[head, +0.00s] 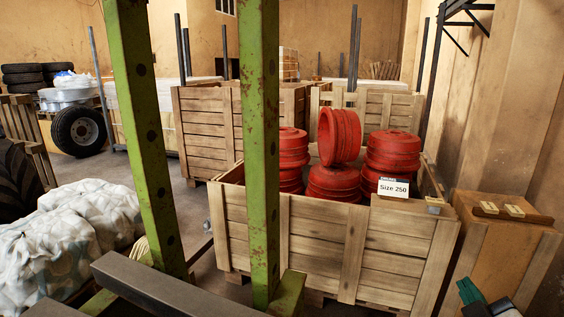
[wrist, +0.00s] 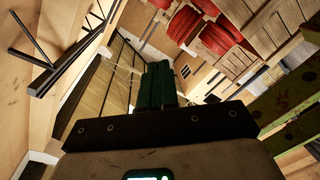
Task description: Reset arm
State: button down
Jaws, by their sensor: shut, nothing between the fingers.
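My gripper shows in the wrist view (wrist: 158,85) as two dark green fingers pressed together, shut and empty, in front of a dark mounting bar. In the head view, part of my gripper (head: 470,292) shows at the bottom right corner, in front of the wooden cabinet. It is apart from the crate and touches nothing that I can see. Most of my arm is out of the head view.
A wooden crate (head: 320,243) holds several red drums (head: 340,137) and a "Size 250" sign (head: 393,188). A wooden cabinet (head: 500,240) stands right of it. Green posts (head: 262,150) rise in front. White wrapped bundles (head: 65,235) lie at left. A wheel (head: 80,131) stands behind.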

jog(key=s+a+f+m+g+y, duration=0.2)
jog(key=s+f+g, duration=0.3)
jog(key=f, duration=0.5)
jog(key=s+a+f+m+g+y, duration=0.1)
jog(key=s+f+m+g, duration=0.15)
jog(key=s+f, duration=0.65)
jog(key=s+a+f+m+g+y, duration=0.25)
jog(key=s+f+g, duration=0.55)
jog(key=s+f, duration=0.45)
notch_tip(320, 180, up, 14)
jog(key=s+n+p, duration=0.1)
jog(key=s+p, duration=0.1)
jog(key=p, duration=1.1)
jog(key=shift+a, duration=0.4)
jog(key=shift+r, duration=0.1)
